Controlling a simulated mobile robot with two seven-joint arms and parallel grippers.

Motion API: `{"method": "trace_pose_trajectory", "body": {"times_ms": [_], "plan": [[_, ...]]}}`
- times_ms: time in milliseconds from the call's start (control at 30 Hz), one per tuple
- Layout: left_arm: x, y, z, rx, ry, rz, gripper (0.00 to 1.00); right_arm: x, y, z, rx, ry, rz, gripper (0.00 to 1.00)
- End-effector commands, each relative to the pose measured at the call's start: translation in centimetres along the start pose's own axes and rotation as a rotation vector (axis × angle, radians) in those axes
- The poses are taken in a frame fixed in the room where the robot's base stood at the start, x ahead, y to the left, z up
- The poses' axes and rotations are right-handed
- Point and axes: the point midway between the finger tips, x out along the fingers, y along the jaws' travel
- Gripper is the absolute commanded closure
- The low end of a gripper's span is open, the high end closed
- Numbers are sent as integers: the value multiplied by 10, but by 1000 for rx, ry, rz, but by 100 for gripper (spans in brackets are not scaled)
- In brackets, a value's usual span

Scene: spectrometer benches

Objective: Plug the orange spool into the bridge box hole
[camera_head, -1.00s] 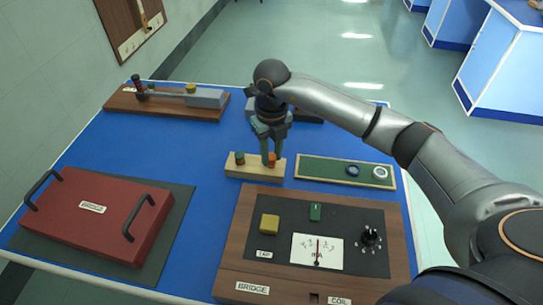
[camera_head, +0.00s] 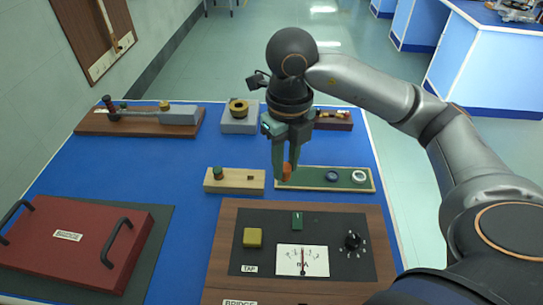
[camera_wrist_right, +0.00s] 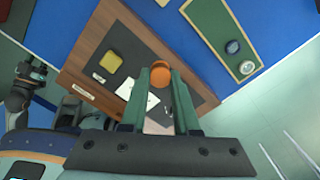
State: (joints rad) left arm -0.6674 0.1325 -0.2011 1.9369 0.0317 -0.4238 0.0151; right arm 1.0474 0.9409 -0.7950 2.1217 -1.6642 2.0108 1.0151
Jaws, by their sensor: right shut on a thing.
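My right gripper (camera_head: 284,168) is shut on the orange spool (camera_head: 286,172) and holds it above the table, near the left end of the green strip. In the right wrist view the orange spool (camera_wrist_right: 160,74) sits between the fingertips. The bridge box (camera_head: 221,247) is a wooden box with a black top panel, nearer to me than the gripper. Its front face is mostly cut off at the bottom edge, and I cannot make out its hole. It also shows in the right wrist view (camera_wrist_right: 76,68).
A pale wooden block (camera_head: 225,187) holds a green spool (camera_head: 217,173) and has an empty dark slot. The green strip (camera_head: 345,185) carries two round pieces. A red two-handled box (camera_head: 85,250) lies at left. Several instruments stand along the back.

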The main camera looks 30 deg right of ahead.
Motion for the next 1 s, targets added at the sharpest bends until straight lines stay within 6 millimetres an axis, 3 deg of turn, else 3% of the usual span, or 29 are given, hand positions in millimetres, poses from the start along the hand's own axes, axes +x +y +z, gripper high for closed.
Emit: {"method": "trace_pose_trajectory", "body": {"times_ms": [300,800,1000], "plan": [[-2,0,-2,0,0,0,50,-12,-2,-18,-1,-1,0,100],[-17,0,-17,1,-3,-3,50,-37,-2,-19,0,-1,1,100],[-18,0,-18,1,-3,-4,50,-39,-1,-19,-10,0,1,100]]}}
